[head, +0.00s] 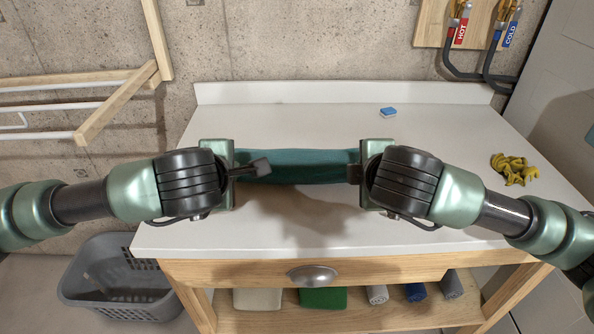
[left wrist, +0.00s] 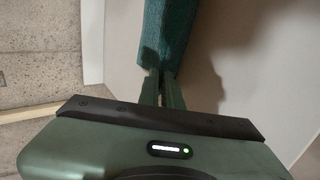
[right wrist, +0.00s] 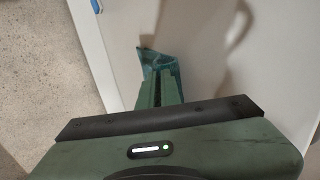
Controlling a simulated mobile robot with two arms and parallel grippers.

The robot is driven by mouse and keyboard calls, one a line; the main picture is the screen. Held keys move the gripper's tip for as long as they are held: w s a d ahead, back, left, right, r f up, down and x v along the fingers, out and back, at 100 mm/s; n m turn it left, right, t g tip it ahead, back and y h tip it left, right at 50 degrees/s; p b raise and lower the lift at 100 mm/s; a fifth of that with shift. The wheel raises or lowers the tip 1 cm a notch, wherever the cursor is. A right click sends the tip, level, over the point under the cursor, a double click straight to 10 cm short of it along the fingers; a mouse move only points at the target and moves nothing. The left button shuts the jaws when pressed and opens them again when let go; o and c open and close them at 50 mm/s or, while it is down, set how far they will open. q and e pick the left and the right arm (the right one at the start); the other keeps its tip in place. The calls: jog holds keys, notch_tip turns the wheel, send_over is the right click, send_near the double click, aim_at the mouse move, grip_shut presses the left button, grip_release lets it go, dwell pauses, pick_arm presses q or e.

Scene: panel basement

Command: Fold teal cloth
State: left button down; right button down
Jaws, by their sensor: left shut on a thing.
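The teal cloth (head: 300,166) hangs as a narrow, band-like strip between my two grippers, above the white worktop, with a shadow below it. My left gripper (head: 243,169) is shut on its left end. In the left wrist view the cloth (left wrist: 168,35) runs away from the fingertips (left wrist: 160,76). My right gripper (head: 355,171) is at its right end. In the right wrist view its fingers (right wrist: 160,72) are close together with a cloth corner (right wrist: 150,56) between and beside them. How many layers are held is hidden.
The white worktop (head: 440,190) is mostly clear. A grey basket (head: 108,280) stands on the floor at left, below a wooden drying rack (head: 118,100).

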pick_arm(q)
jog(key=shift+s, duration=0.3)
pick_arm(e)
jog(key=shift+s, duration=0.3)
pick_arm(q)
jog(key=c, duration=1.8)
grip_release()
jog(key=shift+w, duration=0.1)
jog(key=shift+c, duration=0.2)
pick_arm(e)
jog(key=c, duration=1.9)
grip_release()
jog(key=shift+w+f, duration=0.1)
pick_arm(q)
jog(key=o, duration=0.5)
pick_arm(e)
jog(key=o, duration=0.6)
